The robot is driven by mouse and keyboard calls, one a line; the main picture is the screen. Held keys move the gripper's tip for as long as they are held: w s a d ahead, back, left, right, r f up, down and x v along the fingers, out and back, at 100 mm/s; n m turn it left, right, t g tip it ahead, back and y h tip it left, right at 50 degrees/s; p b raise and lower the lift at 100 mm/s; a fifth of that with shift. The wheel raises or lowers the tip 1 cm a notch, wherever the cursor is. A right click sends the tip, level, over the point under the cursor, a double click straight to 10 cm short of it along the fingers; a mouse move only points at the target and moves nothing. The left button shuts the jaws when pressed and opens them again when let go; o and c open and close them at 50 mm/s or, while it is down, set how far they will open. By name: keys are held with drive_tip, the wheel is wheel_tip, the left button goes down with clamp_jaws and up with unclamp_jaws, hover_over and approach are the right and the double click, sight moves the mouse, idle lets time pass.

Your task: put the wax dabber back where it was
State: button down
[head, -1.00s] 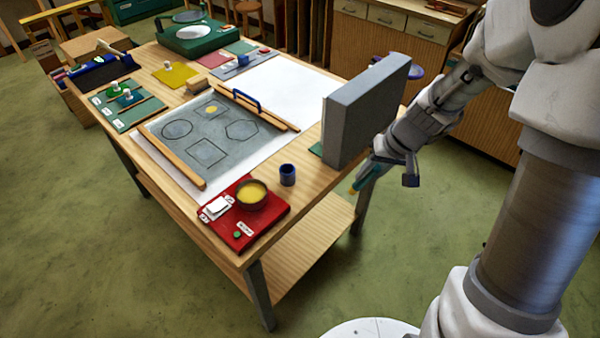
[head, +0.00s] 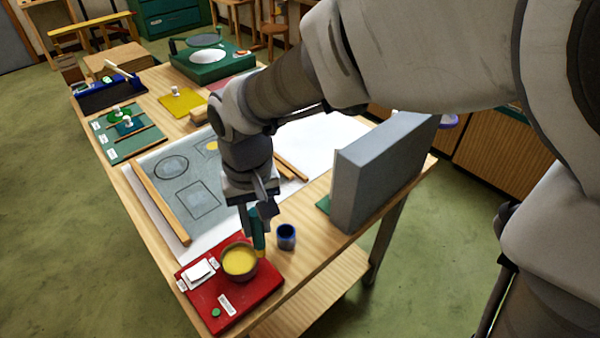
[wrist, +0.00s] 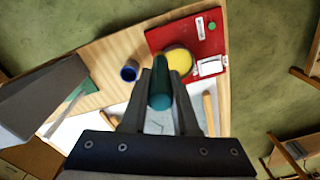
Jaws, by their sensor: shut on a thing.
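The wax dabber (head: 258,242) has a teal handle; it also shows end-on in the wrist view (wrist: 159,88). My gripper (head: 261,214) is shut on it and holds it over the front part of the table. In the head view the dabber's lower end appears just behind the bowl of yellow wax (head: 239,261), left of a dark blue cup (head: 286,238). Its tip is hard to make out, and I cannot tell whether it touches anything. In the wrist view the cup (wrist: 129,72) is left of the dabber and the bowl (wrist: 180,61) is right.
The bowl stands on a red mat (head: 262,293) with white pads, a label and a green dot. A grey upright box (head: 385,180) stands at the table's right edge. A grey panel with drawn shapes (head: 180,175) and wooden strips lies behind. Bare wood surrounds the cup.

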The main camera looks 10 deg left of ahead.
drive_tip(key=shift+s+a+r, duration=0.15)
drive_tip(key=shift+a+r, duration=0.05)
drive_tip(key=shift+a, duration=0.35)
drive_tip(key=w+d+f+p, duration=0.1)
drive_tip(key=w+d+f, duration=0.3)
drive_tip(key=w+f, duration=0.6)
drive_tip(key=shift+w+f, duration=0.35)
drive_tip(key=shift+f, duration=0.1)
drive_tip(key=shift+f, duration=0.2)
drive_tip(key=c, duration=0.7)
unclamp_jaws()
drive_tip(key=shift+r, duration=0.15)
wheel_tip(320, 180, up, 12)
drive_tip(key=shift+r, duration=0.1)
